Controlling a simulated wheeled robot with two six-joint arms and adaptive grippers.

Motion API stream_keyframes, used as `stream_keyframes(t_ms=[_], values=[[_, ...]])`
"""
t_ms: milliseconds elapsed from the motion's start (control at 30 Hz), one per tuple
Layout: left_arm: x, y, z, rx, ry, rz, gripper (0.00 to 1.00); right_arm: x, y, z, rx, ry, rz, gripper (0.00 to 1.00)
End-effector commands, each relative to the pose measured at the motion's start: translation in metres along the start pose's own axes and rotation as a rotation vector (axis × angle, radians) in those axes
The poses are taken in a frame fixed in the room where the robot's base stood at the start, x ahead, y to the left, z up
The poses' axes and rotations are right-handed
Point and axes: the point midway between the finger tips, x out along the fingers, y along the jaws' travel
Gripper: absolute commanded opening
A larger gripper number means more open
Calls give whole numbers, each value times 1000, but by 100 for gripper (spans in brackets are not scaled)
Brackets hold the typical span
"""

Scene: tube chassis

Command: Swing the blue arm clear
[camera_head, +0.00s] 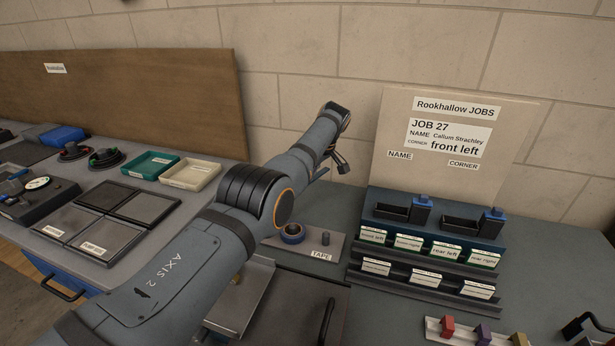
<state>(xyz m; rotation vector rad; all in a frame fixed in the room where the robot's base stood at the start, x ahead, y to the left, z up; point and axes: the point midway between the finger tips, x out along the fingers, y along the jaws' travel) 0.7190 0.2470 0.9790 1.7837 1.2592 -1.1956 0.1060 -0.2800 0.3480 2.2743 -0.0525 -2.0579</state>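A large blue-grey arm marked AXIS 2 (170,272) comes in from the lower left and reaches up and across the bench to the middle. It looks like my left arm, and I see no other blue arm apart from it. My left gripper (342,165) is at its far end, small and dark, above the back of the bench and left of the job board. I cannot tell whether its fingers are open or shut, and nothing held shows. My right gripper is not clearly in view.
The job board (451,120) stands behind a blue rack (437,235) with label cards. Green (150,165) and cream (190,174) trays are left. A dark curved piece (588,324) is at the right edge.

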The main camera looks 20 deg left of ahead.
Motion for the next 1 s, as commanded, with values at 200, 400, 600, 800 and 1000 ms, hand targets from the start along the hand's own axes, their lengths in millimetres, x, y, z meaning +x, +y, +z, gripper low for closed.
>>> stream_keyframes(t_ms=[200,400,600,800,1000], values=[[0,0,-1,0,2,1,43,0,-1,1,1,-1,-1,40],[-2,1,-1,-1,2,3,43,0,-2,2,1,-3,-3,40],[-28,2,-1,-2,3,7,43,0,-2,1,1,-1,-2,40],[-84,1,-1,0,3,5,43,0,-1,0,1,-1,-2,40],[-112,0,0,1,3,3,43,0,-1,0,1,0,-2,40]])
